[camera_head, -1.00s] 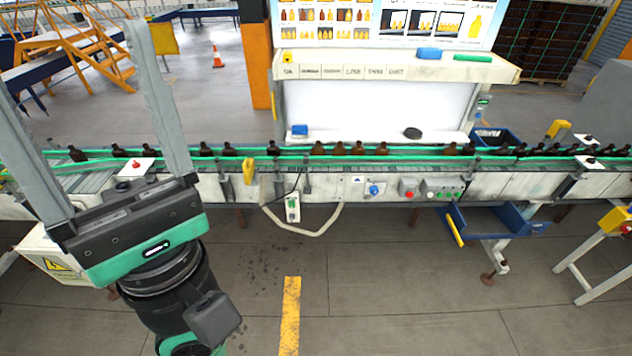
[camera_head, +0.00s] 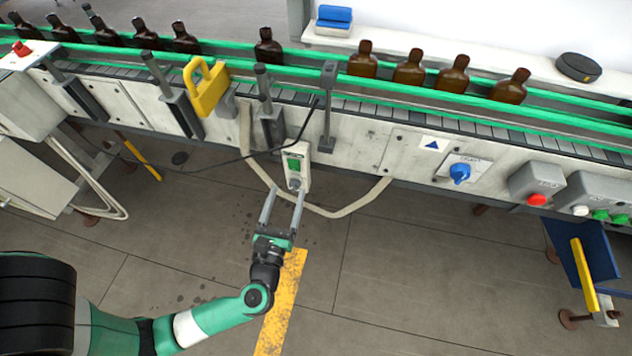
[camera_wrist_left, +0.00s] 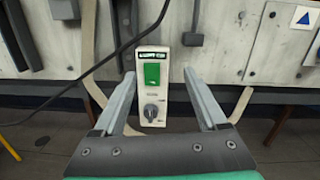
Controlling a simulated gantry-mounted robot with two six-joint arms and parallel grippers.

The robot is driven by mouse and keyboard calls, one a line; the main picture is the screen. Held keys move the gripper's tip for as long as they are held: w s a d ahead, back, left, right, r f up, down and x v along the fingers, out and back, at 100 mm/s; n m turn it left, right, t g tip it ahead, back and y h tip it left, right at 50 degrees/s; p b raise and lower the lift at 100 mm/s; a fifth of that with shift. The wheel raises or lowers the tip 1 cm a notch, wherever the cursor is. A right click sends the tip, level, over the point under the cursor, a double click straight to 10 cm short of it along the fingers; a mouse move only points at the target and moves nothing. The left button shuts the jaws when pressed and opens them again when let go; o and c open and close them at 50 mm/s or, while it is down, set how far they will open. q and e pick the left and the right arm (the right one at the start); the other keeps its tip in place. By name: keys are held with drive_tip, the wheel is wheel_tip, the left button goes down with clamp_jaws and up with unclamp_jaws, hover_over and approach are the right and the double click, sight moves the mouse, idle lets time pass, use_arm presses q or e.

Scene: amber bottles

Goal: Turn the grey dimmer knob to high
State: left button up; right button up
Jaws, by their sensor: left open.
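The grey dimmer knob (camera_wrist_left: 151,112) sits low on a pale upright control box (camera_wrist_left: 153,62) with a green switch or display above it. In the head view the same box (camera_head: 304,155) hangs on the front of the conveyor, and its knob (camera_head: 295,183) is small at the bottom. My left gripper (camera_head: 286,192) is open and empty, its two fingers pointing up at the box's lower end. In the left wrist view the fingers (camera_wrist_left: 159,75) stand on either side of the box, with the knob between them in the picture. I cannot tell the remaining depth. My right gripper is not in view.
A blue rotary switch (camera_head: 460,173) and a red button (camera_head: 537,200) are to the right. Brown bottles (camera_head: 408,68) stand on the conveyor above.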

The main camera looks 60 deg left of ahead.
use_arm(q)
drive_tip(key=m+h+b, duration=0.1)
drive_tip(key=b, duration=0.4)
approach(293, 188)
wheel_tip(293, 188, up, 2)
drive_tip(key=d, duration=0.1)
wheel_tip(293, 188, down, 3)
drive_tip(key=s+d+b, duration=0.1)
drive_tip(key=s+b, duration=0.1)
drive_tip(key=s, duration=0.1)
drive_tip(key=shift+m, duration=0.3)
drive_tip(key=x, duration=1.2)
drive_tip(key=shift+w+r+b, duration=0.3)
drive_tip(key=shift+w+b, duration=0.05)
drive_tip(key=shift+b, duration=0.05)
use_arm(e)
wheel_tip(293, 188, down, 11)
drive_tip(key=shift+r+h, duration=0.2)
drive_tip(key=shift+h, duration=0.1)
use_arm(q)
clamp_jaws()
